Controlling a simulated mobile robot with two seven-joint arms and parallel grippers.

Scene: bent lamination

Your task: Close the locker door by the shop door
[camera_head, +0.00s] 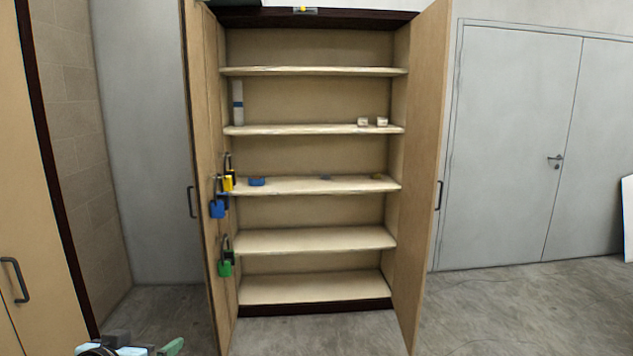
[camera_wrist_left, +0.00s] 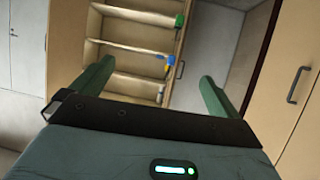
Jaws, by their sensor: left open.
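The tall wooden locker (camera_head: 317,213) stands open. Its right door (camera_head: 424,170), on the side of the grey shop door (camera_head: 512,150), is swung out towards me and has a dark handle (camera_head: 438,195) on its outer face. Its left door (camera_head: 200,170) is also open, with several padlocks hanging at its inner side. My left gripper (camera_head: 145,347) is low at the bottom left, partly cut off by the frame edge, well away from the right door. In the left wrist view its green fingers (camera_wrist_left: 155,75) are spread and empty, with the locker (camera_wrist_left: 130,48) beyond. My right gripper is out of view.
Another wooden cabinet (camera_head: 25,200) with a handle stands close at the left. Grey concrete floor (camera_head: 500,310) is clear to the right. A white panel (camera_head: 628,218) leans at the right edge.

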